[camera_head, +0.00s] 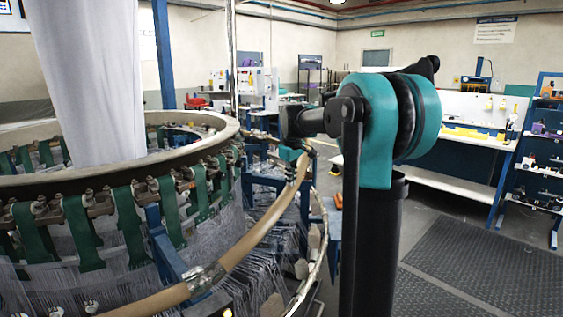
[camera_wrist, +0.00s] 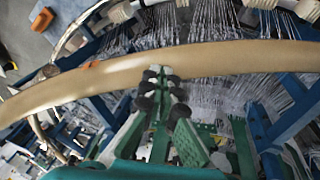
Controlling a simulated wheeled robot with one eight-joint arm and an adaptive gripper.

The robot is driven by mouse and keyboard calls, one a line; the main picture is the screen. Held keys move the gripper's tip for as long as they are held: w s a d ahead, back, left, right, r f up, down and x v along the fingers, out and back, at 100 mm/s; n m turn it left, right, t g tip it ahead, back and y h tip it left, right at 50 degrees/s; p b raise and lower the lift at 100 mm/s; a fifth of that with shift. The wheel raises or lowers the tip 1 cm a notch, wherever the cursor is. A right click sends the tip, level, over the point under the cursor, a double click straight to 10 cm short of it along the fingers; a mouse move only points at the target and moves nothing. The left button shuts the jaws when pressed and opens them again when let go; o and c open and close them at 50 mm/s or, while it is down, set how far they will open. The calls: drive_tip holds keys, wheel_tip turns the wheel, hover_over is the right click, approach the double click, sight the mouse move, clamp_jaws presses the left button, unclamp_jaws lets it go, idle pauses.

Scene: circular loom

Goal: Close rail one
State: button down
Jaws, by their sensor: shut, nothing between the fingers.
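A tan curved rail (camera_head: 262,228) runs along the outer side of the circular loom (camera_head: 60,183). A metal joint (camera_head: 205,278) sits on it in the lower middle of the head view. The rail also crosses the whole wrist view (camera_wrist: 235,60). My gripper (camera_head: 296,153) is at the rail's far visible end in the head view. In the wrist view my gripper's dark fingertips (camera_wrist: 162,75) are together and empty, at the rail's near edge. I cannot tell whether they touch it.
Pale threads (camera_head: 190,245) and green straps (camera_head: 130,222) hang below the loom's ring. A white fabric column (camera_head: 90,80) rises from its middle. A workbench (camera_head: 465,135) and a blue shelf rack (camera_head: 540,160) stand at the right. Dark floor mats (camera_head: 480,275) lie clear at lower right.

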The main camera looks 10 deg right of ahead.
wheel_tip(320, 180, down, 12)
drive_tip(key=w+d+g+y, duration=0.1)
drive_tip(key=d+g+y, duration=0.1)
drive_tip(key=shift+r+y, duration=0.25)
drive_tip(key=shift+y, duration=0.05)
drive_tip(key=shift+w+d, duration=0.1)
drive_tip(key=shift+d, duration=0.05)
drive_tip(key=shift+r, duration=0.1)
drive_tip(key=v, duration=1.4)
drive_tip(key=s+f+m+t+h, duration=0.1)
drive_tip(key=s+f+m, duration=0.2)
drive_tip(key=s+f, duration=1)
drive_tip(key=s+a+f+m+t+h, duration=0.1)
drive_tip(key=s+f+m, duration=0.3)
drive_tip(key=s+f, duration=0.9)
drive_tip(key=s+t, duration=0.1)
drive_tip(key=s, duration=0.6)
drive_tip(key=shift+s+a, duration=0.35)
